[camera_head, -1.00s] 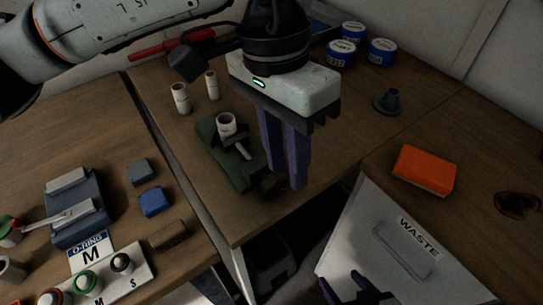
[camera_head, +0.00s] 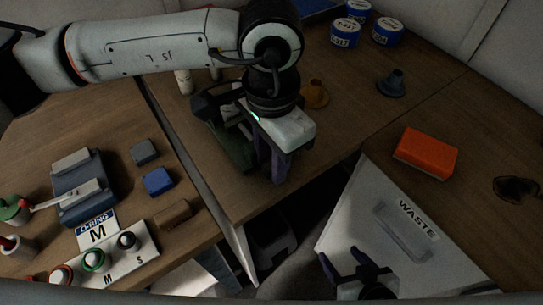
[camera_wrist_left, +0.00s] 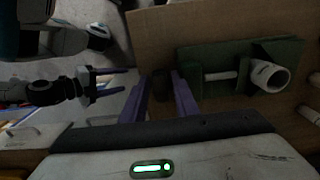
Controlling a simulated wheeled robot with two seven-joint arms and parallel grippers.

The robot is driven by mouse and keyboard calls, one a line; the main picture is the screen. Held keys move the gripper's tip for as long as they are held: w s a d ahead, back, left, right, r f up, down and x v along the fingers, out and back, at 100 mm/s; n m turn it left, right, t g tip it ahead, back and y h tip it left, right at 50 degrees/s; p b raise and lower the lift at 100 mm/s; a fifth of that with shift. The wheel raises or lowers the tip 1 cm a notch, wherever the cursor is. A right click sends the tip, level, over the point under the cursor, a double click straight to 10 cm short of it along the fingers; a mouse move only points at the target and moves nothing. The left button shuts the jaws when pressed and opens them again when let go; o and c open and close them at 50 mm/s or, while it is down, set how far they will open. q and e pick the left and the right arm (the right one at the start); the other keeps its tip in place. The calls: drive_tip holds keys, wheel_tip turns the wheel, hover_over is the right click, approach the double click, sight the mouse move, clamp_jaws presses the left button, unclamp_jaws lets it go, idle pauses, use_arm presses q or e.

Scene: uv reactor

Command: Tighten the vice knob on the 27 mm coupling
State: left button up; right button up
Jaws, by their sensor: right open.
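The green vice (camera_head: 236,152) stands near the table's front edge, mostly covered by my left arm in the head view. In the left wrist view the vice (camera_wrist_left: 210,58) holds a white ring-shaped coupling (camera_wrist_left: 268,76) at its right, and a pale screw rod (camera_wrist_left: 220,76) runs left. The dark vice knob (camera_wrist_left: 161,80) lies between the fingertips of my left gripper (camera_wrist_left: 160,84). Whether the fingers press on it is unclear. In the head view the left gripper (camera_head: 268,168) points down, and the knob is hidden. My right gripper (camera_head: 350,268) is open and empty by the waste bin.
The waste bin (camera_head: 345,225) stands in front of the right-hand table. An orange block (camera_head: 426,153), a grey cone-shaped part (camera_head: 392,84) and blue tubs (camera_head: 345,33) are behind. An orange-brown part (camera_head: 315,95) stands behind my left gripper. A blue block (camera_head: 158,181) lies left.

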use_arm(q)
clamp_jaws()
drive_tip(key=shift+w, duration=0.1)
drive_tip(key=shift+w+d+g+y+b, duration=0.1)
drive_tip(key=shift+d+g+y+b, duration=0.1)
drive_tip(key=shift+g+y+b, duration=0.35)
drive_tip(key=shift+w+d+g+y+b, duration=0.15)
drive_tip(key=shift+g+y+b, duration=0.2)
drive_tip(key=shift+y+b, duration=0.25)
drive_tip(key=shift+d+g+y, duration=0.1)
drive_tip(key=shift+g+y, duration=0.3)
drive_tip(key=shift+y, duration=0.25)
drive_tip(key=shift+d+r+g+y+p, duration=0.1)
drive_tip(key=shift+r+g+y+p, duration=0.15)
drive_tip(key=shift+g+y+p, duration=0.3)
drive_tip(key=shift+w+f+g+y+p, duration=0.1)
drive_tip(key=shift+g+y+p, duration=0.15)
drive_tip(key=shift+y+p, duration=0.25)
drive_tip(key=shift+f, duration=0.1)
